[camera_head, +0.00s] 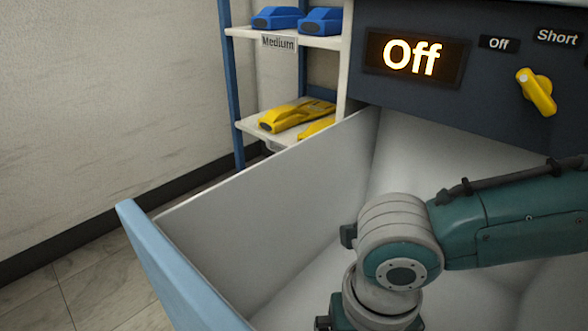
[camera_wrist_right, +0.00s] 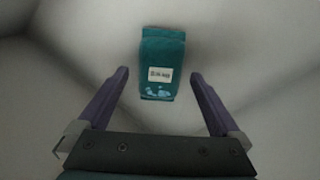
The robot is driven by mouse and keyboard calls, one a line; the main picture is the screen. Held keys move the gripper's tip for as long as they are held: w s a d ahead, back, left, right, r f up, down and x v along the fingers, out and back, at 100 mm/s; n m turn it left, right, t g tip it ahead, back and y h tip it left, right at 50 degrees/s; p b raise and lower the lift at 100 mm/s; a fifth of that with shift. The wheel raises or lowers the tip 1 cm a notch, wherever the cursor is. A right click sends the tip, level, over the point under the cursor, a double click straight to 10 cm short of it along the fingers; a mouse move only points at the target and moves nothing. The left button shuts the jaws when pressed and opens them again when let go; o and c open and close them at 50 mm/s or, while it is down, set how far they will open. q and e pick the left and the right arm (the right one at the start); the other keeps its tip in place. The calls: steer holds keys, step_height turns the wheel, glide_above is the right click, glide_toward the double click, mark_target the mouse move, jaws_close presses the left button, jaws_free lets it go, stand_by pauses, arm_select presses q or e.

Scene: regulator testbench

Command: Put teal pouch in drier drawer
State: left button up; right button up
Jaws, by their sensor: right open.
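The teal pouch (camera_wrist_right: 161,62) shows in the right wrist view, lying on a pale surface inside the drier drawer, with a white label on it. My right gripper (camera_wrist_right: 159,82) is open, its two purple fingers spread on either side of the pouch's lower part in the picture. I cannot tell the gap in depth between them, but no finger touches the pouch. In the head view the drier drawer (camera_head: 265,200) is pulled open, with pale inner walls and a light blue front. My right arm reaches down into it; its gripper and the pouch are hidden there. My left gripper is not in view.
The dark drier panel (camera_head: 480,90) above the drawer has a lit "Off" display (camera_head: 412,56) and a yellow knob (camera_head: 536,92). A shelf (camera_head: 285,36) behind holds blue and yellow items. The drawer's walls stand close around my right arm.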

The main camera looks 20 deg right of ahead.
step_height(320, 180, up, 10)
steer(key=p, duration=0.5)
